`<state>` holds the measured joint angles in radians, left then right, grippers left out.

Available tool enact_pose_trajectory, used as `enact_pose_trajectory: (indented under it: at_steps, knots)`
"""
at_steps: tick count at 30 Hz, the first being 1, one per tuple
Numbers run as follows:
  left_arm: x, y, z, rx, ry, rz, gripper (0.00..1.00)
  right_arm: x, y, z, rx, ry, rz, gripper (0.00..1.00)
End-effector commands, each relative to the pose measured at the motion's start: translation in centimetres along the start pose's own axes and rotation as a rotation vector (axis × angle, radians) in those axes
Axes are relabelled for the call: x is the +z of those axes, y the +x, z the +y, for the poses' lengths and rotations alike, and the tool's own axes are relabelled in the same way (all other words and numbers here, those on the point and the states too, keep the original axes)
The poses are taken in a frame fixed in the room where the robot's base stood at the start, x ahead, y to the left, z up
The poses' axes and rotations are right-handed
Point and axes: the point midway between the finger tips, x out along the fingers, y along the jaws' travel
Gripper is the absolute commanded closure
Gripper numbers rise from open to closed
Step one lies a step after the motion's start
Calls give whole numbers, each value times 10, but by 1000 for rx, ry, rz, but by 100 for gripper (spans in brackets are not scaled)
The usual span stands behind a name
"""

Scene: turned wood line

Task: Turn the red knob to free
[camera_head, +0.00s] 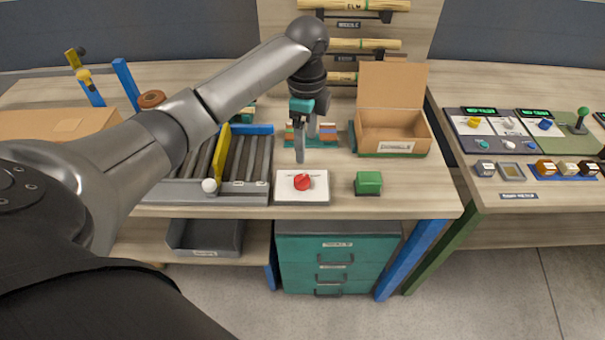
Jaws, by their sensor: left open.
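The red knob (303,182) sits on a white panel (288,197) near the front edge of the wooden bench. The panel's lettering is too small to read, so I cannot tell the knob's setting. My left gripper (301,158) hangs just above and behind the knob, fingers pointing down. It is open and appears apart from the knob. My right gripper is not in view.
A green block (368,183) stands right of the panel. A roller tray (240,195) with a yellow bar (221,152) lies to the left. An open cardboard box (394,138) stands behind right. Teal drawers (338,262) are below the bench.

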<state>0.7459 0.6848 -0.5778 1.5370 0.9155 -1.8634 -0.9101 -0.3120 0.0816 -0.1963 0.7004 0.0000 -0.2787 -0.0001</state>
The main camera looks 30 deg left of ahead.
Motion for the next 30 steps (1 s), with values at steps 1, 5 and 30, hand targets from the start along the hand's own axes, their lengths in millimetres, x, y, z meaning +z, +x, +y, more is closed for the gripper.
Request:
enact_pose_trajectory:
  at_steps: [1,5,30]
  knots:
    - [5,-8,-5,1,5,-3,19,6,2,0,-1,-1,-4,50]
    - [11,-14,-8,8,16,-2,19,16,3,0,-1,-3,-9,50]
    - [12,128,-7,10,14,-2,19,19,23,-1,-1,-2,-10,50]
